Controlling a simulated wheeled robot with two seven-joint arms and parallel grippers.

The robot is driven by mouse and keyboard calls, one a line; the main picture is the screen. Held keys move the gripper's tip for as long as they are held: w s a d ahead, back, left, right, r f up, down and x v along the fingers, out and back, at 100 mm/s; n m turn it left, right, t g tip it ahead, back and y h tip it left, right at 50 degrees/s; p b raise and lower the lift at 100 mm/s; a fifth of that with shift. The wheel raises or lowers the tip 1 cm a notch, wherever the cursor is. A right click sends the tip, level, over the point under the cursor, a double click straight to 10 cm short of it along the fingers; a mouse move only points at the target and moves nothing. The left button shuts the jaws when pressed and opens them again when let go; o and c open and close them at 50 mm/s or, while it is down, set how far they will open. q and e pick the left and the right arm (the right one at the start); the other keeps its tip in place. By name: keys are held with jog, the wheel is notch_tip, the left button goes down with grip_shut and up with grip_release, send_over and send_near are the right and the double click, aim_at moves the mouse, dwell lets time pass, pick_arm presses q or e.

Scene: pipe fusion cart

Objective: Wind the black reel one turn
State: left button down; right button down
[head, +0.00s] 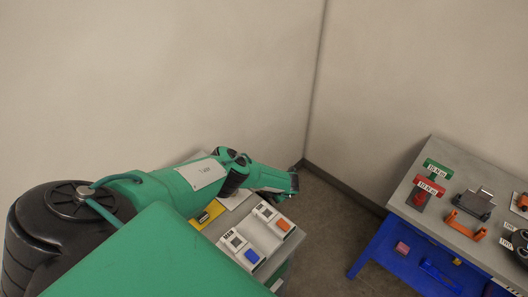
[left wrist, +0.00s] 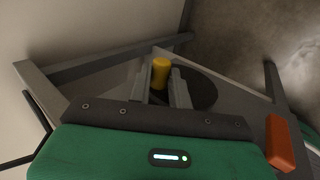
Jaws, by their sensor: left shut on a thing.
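The black reel shows in the left wrist view as a dark round disc (left wrist: 205,92) on a grey frame, partly hidden behind the fingers. A yellow upright handle (left wrist: 161,69) stands between my left gripper's fingers (left wrist: 161,84), in front of the disc. My left gripper is shut on this handle. In the head view my left arm reaches right, and its gripper end is small and dark near the wall corner. I cannot make out the reel or handle there. My right gripper is in neither view.
White boxes (head: 265,240) with blue and orange parts stand on a grey top just below my left arm. An orange block (left wrist: 280,145) is at the right in the wrist view. A blue-framed bench (head: 470,238) with tools stands at right, across bare floor.

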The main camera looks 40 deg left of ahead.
pick_arm(q)
jog(key=shift+d+y, duration=0.4)
jog(key=shift+y, duration=0.4)
jog(key=c, duration=1.3)
grip_release()
jog(key=v, duration=1.3)
jog(key=shift+d+r, duration=0.25)
jog(key=shift+d, duration=0.05)
jog(key=shift+s, duration=0.1)
